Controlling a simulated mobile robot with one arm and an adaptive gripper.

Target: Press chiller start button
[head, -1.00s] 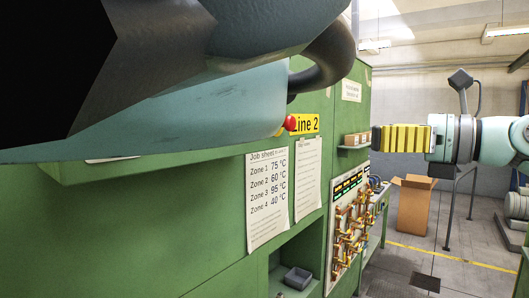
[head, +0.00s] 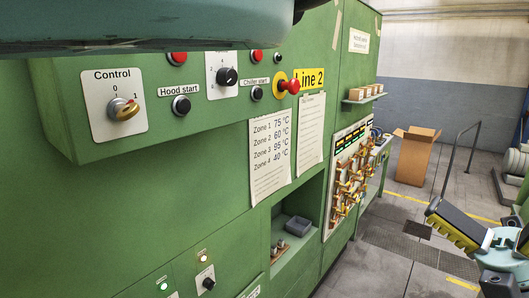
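The chiller start button (head: 257,93) is a small black round push button on the green panel (head: 340,20), under a white label reading "Chiller start". A red button (head: 257,57) sits right above it, and a red mushroom button (head: 289,86) on a yellow disc sits to its right. My gripper (head: 486,224) is at the lower right, well away from the panel and touching nothing. Its black fingers with yellow ribbed pads look spread apart and empty; the right finger is partly cut off by the picture's edge.
Left of the button are a rotary knob (head: 227,76), the hood start button (head: 181,105) and the control switch (head: 124,109). Job sheets (head: 270,158) hang below. A manifold with many fittings (head: 348,175) and a cardboard box (head: 416,157) stand farther back. The floor beside the panel is open.

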